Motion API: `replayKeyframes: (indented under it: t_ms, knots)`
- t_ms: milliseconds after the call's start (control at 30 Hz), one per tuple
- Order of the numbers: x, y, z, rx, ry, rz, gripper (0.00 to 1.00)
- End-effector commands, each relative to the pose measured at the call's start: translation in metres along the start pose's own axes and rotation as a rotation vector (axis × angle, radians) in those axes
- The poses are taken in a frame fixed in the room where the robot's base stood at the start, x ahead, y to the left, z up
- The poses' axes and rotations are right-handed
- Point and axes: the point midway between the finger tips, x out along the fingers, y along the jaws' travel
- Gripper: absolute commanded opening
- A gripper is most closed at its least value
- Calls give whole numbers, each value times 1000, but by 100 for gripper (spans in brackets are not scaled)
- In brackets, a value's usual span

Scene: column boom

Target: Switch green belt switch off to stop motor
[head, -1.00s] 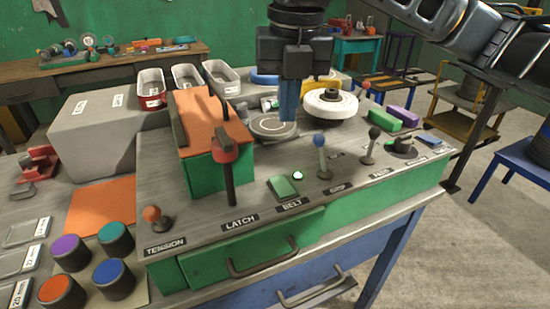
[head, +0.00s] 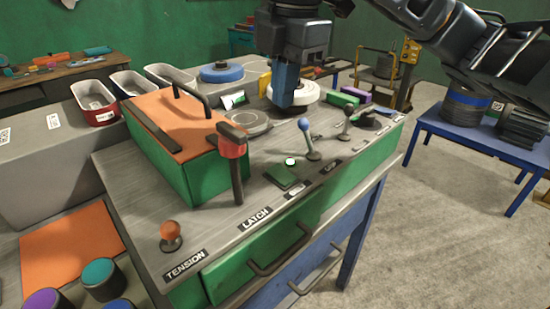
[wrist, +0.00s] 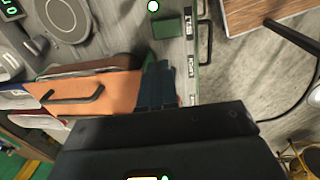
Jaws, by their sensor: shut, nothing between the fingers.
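The green belt switch (head: 282,175) is a flat green rocker on the grey bench top, between the latch lever and the blue-knobbed lever. A small lit lamp (head: 291,161) sits just behind it. In the wrist view the switch (wrist: 168,26) and the glowing lamp (wrist: 153,6) show near the top. My gripper (head: 284,103) is shut and empty, pointing down above the bench, behind the switch in the head view and apart from it. In the wrist view its blue fingers (wrist: 157,85) show below the switch. Which way the rocker is tipped is too small to tell.
The red-topped latch lever (head: 235,165) stands upright left of the switch. The blue-knobbed lever (head: 308,138) stands to its right. An orange-topped green box (head: 180,135) with a handle is behind left. A white disc (head: 305,92) is near my gripper. Open floor lies right.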

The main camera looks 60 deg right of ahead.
Motion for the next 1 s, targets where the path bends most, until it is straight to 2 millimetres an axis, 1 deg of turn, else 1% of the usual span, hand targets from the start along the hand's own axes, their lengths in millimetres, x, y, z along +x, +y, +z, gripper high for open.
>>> replayKeyframes:
  t_ms: [167,267,367,800,1000]
  knots:
    - [2,0,0,-1,0,0,0]
    - [10,0,0,-1,0,-2,0]
    - [24,-1,0,0,1,-3,0]
    - [108,0,0,0,1,-3,0]
    - [132,0,0,-2,1,-1,0]
